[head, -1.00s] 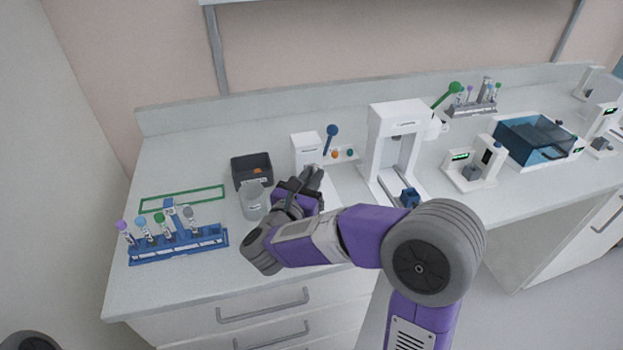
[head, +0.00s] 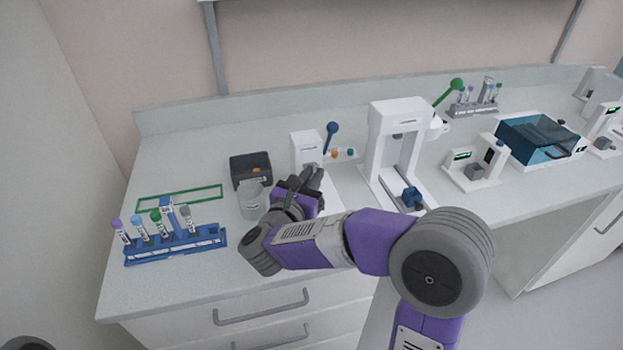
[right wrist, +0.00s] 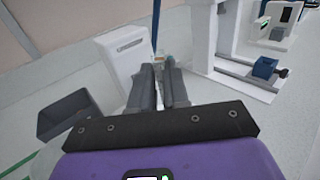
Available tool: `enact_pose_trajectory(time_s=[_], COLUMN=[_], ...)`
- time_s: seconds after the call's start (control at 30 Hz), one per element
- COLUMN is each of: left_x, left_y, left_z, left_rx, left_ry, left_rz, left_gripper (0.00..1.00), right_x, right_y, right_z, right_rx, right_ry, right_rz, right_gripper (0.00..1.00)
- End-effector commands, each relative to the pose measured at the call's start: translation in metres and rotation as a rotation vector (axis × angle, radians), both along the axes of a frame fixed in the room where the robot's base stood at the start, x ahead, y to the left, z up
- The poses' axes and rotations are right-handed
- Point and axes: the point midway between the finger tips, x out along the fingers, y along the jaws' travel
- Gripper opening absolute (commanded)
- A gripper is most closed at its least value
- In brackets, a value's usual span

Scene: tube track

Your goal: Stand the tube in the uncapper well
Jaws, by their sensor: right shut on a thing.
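The white uncapper (head: 305,151) with a blue-knobbed lever (head: 331,138) stands at the middle of the bench; its white body also shows in the right wrist view (right wrist: 124,62). My right gripper (head: 316,178) is low, right in front of it. In the right wrist view the fingers (right wrist: 164,68) are close together, shut on the tube. Only a small pale part of the tube (right wrist: 158,58) shows at the fingertips. The well is hidden behind the fingers, so I cannot tell whether the tube is in it. My left gripper is out of view.
A blue rack (head: 176,246) with several capped tubes stands at the left. A white press-like machine (head: 395,150) stands to the right. Bare bench lies in front of the beaker.

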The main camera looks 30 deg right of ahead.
Motion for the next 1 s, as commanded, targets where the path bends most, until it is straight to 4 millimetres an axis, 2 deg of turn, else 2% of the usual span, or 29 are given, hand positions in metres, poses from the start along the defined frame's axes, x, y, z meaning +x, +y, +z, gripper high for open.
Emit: enact_pose_trajectory(time_s=[0.2, 0.57, 1.0], left_x=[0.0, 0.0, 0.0], left_y=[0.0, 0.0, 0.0], left_z=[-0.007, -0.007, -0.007], left_rx=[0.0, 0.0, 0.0], left_ry=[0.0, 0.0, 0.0], left_rz=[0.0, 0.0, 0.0], left_gripper=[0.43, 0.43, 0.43], right_x=[0.0, 0.0, 0.0], right_y=[0.0, 0.0, 0.0], right_z=[-0.002, -0.002, -0.013], right_rx=[0.001, 0.0, -0.002], right_ry=[-0.001, 0.0, 0.001], right_rz=[0.0, 0.0, 0.0], right_gripper=[0.0, 0.0, 0.0])
